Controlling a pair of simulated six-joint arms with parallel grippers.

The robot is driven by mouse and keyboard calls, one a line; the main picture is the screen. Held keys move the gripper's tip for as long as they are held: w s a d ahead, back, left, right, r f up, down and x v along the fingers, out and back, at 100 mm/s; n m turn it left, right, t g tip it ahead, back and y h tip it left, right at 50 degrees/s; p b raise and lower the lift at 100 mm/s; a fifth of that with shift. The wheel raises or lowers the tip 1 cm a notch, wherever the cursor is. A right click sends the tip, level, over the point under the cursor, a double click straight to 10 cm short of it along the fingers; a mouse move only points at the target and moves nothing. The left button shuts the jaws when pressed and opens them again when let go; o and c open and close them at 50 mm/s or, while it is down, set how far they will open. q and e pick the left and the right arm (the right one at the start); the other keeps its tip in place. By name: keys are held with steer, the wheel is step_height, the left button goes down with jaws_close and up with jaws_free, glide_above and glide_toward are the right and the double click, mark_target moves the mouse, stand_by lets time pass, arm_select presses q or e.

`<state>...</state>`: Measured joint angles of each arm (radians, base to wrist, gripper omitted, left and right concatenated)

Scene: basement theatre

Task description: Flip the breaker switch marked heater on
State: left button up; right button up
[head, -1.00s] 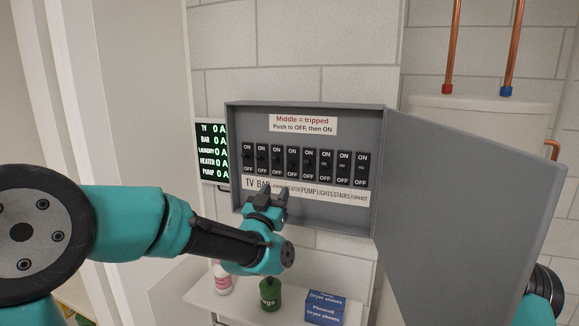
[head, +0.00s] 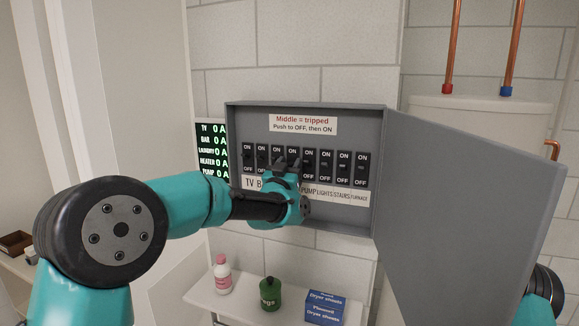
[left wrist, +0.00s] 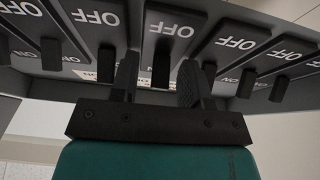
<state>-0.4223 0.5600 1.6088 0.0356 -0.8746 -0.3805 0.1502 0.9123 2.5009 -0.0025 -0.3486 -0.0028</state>
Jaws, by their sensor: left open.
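The grey breaker box (head: 308,106) hangs open on the wall with a row of black switches. The heater switch (head: 293,152) is in the middle-left of the row, its lower part and its label hidden behind my left gripper (head: 288,164). My left gripper is open and empty at the switch row, over the laundry and heater columns. In the left wrist view its two fingers (left wrist: 158,85) stand on either side of one black toggle (left wrist: 161,66); I cannot tell whether they touch it. The display (head: 211,150) reads 0 A for heater.
The box door (head: 470,190) stands open to the right. Other switches flank the gripper closely. A shelf (head: 240,305) below holds a white-and-pink bottle (head: 222,275), a green jar (head: 270,293) and a blue box (head: 325,307). Part of my right arm shows at the right edge.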

arm_select(q)
jaws_close()
stand_by(0.3)
steer(key=shift+r, duration=0.1)
steer(key=shift+r+g+y, duration=0.2)
steer(key=shift+g+y, duration=0.2)
steer(key=shift+g, duration=0.5)
steer(key=shift+w+a+g, duration=0.15)
steer(key=shift+g, duration=0.55)
steer(key=shift+r+y, duration=0.1)
steer(key=shift+y, duration=0.2)
steer(key=shift+g, duration=0.5)
